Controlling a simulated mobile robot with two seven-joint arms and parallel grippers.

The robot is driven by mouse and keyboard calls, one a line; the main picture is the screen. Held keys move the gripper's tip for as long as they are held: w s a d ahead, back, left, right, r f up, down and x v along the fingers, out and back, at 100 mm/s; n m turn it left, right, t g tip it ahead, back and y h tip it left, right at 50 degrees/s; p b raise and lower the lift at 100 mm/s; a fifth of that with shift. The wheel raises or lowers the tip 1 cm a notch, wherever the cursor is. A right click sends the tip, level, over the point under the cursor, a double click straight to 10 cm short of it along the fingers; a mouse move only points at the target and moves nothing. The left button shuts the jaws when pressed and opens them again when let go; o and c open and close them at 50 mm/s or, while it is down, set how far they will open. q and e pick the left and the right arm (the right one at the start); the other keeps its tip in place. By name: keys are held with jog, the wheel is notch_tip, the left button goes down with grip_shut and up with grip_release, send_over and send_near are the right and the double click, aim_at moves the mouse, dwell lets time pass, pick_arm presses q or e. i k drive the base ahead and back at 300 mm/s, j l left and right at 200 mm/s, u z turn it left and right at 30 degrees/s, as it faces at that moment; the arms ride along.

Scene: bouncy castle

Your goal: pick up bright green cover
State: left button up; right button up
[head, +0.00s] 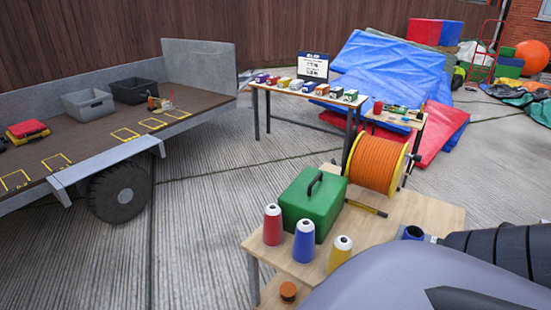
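No object in view can be firmly told as the bright green cover. A brighter green block (508,71) shows far off at the back right, partly hidden by a red hand truck. Neither of my grippers can be made out in the head view.
A trailer (95,152) with crates stands left.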

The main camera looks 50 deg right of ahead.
aim_at(318, 195)
jog(key=i+j, duration=0.1)
jog(key=i, duration=0.45)
jog(key=i+j, duration=0.15)
jog(key=i, duration=0.45)
jog(key=i+z, duration=0.45)
jog(key=i+j+z, duration=0.15)
jog(key=i+z, duration=0.15)
jog(key=z, duration=0.15)
jog(key=i+z, duration=0.15)
jog(key=z, duration=0.3)
jog(key=i+j+z, duration=0.1)
jog(key=z, duration=0.35)
jog(key=i+j+z, duration=0.1)
jog(key=z, duration=0.4)
jog(key=i+j+z, duration=0.2)
jog(key=z, duration=0.25)
jog(key=j+z, duration=0.2)
jog(key=z, duration=0.25)
jog(key=i+j+z, duration=0.1)
jog(key=z, duration=0.25)
jog(key=j+z, duration=0.15)
jog(key=z, duration=0.25)
jog(key=i+j+z, duration=0.1)
jog(key=z, duration=0.25)
jog(key=j+z, duration=0.45)
jog(key=i+j+z, duration=0.1)
jog(key=j+z, duration=0.15)
jog(key=z, duration=0.15)
